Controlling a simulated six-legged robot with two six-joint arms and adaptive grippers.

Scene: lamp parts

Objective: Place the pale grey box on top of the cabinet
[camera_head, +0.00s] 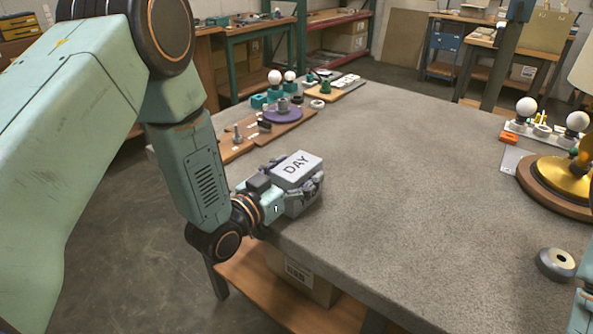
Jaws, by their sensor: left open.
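The pale grey box (297,169), marked "DAY" on its top, is at the left edge of the grey table. My left gripper (312,186) reaches in from the left, low around the box, with its fingers open at the box's sides. Whether the fingers touch the box, and what lies under it, is hidden. I cannot make out a cabinet for certain in this view. My right gripper is out of view.
The grey table (400,190) is clear in the middle. Trays with bulbs and small parts, including a purple disc (283,112), stand at the back left. A brass lamp base (560,178) and a round grey part (556,263) are at the right.

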